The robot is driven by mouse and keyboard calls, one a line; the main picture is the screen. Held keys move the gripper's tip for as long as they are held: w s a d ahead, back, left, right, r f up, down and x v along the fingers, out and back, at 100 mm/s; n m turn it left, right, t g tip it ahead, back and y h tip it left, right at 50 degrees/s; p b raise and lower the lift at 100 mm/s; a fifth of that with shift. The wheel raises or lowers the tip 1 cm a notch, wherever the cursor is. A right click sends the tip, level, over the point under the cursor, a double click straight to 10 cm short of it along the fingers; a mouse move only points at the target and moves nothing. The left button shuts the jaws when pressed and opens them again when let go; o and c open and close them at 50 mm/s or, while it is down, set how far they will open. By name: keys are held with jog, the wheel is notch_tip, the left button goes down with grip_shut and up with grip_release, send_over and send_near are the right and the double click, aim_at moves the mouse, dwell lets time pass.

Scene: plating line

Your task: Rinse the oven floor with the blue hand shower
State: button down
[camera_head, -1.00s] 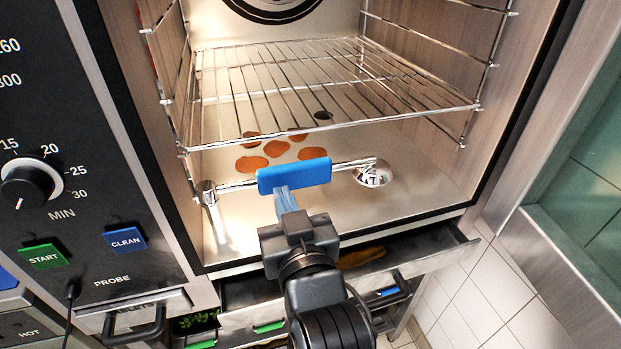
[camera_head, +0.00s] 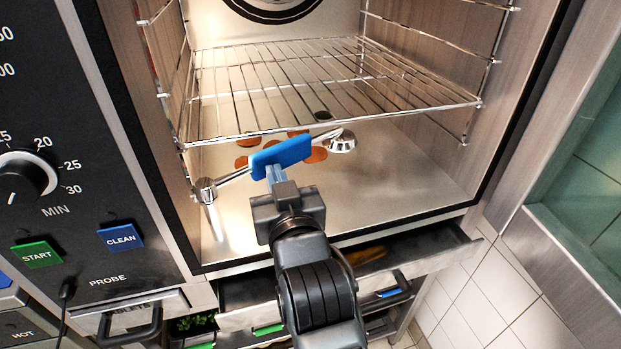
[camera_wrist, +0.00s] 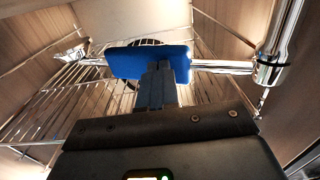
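The blue hand shower (camera_head: 281,156) has a blue grip, a chrome spray head (camera_head: 342,141) at its right end and a chrome joint (camera_head: 205,188) at its left end. My gripper (camera_head: 275,176) is shut on the blue grip and holds it inside the oven opening, below the wire rack. The blue grip also shows in the wrist view (camera_wrist: 126,62), between my fingers. The oven floor (camera_head: 395,170) is pale metal. Orange-brown stains (camera_head: 317,155) lie on it, partly hidden behind the hand shower. I cannot make out any water.
A wire rack (camera_head: 300,85) spans the oven above the hand shower. The control panel (camera_head: 75,200) with a dial and green and blue buttons stands at the left. An open drawer (camera_head: 430,252) juts out below the oven. The floor's right side is clear.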

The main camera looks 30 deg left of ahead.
aim_at(270, 158)
jog(key=shift+b+x, duration=1.65)
jog(key=shift+x, duration=2)
jog(key=shift+d, duration=0.1)
jog(key=shift+f, duration=0.1)
jog(key=shift+p+v, duration=0.95)
jog(key=shift+v, duration=0.4)
jog(key=p+v, duration=0.3)
jog(key=v, duration=1.8)
jog(key=shift+s, duration=0.15)
